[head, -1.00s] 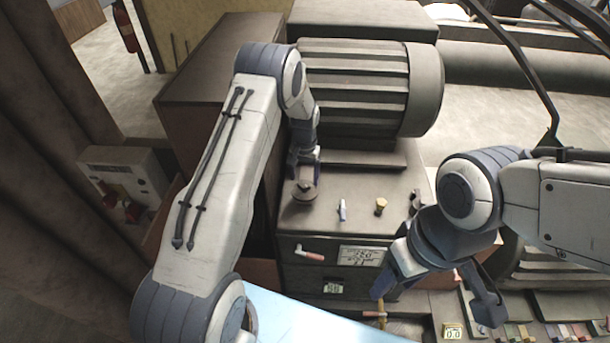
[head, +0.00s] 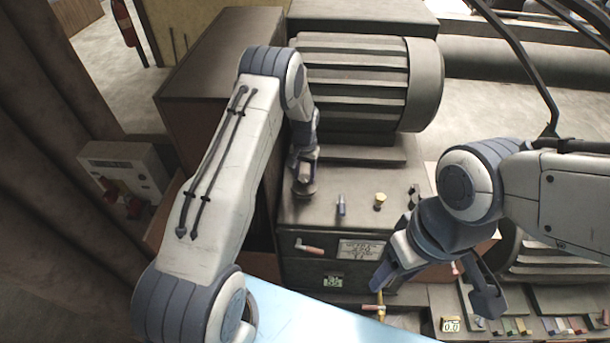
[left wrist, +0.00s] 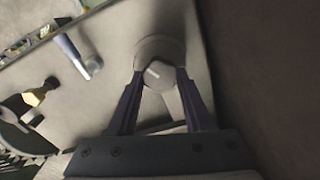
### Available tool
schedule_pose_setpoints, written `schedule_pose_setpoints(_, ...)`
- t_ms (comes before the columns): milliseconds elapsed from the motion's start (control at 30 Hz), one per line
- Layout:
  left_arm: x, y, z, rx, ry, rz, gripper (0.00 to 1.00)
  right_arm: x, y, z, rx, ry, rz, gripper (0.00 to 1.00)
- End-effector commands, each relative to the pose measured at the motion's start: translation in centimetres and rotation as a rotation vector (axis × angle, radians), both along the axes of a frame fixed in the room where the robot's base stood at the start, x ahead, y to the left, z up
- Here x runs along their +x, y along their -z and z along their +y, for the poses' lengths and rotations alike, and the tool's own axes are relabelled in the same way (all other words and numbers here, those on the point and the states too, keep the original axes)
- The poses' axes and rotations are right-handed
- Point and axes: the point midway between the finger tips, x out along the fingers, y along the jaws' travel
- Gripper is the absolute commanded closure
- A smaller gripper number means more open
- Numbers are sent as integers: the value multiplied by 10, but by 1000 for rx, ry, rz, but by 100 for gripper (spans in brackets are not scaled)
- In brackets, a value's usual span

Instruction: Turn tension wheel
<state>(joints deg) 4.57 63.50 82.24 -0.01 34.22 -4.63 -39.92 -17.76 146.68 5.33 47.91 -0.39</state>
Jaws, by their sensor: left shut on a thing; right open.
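In the head view the wheel (head: 305,187) shows at the left of the machine's top panel (head: 330,218), partly hidden by my left gripper (head: 304,172). My right gripper (head: 435,290) is open and empty, in front of the machine at the right.
A small blue lever (head: 341,205) and a yellow knob (head: 380,200) stand on the panel right of the wheel. A large ribbed drum (head: 355,85) rises behind.

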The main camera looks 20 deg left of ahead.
Motion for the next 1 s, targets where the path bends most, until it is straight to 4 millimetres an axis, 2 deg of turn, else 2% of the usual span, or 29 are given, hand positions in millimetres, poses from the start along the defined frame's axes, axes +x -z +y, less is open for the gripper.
schedule_pose_setpoints(367,0,3,0,0,215,-1,100,0,26,0,0,-2,0,43)
schedule_pose_setpoints(1000,0,2,0,1,821,0,100,0,70,0,0,6,1,43)
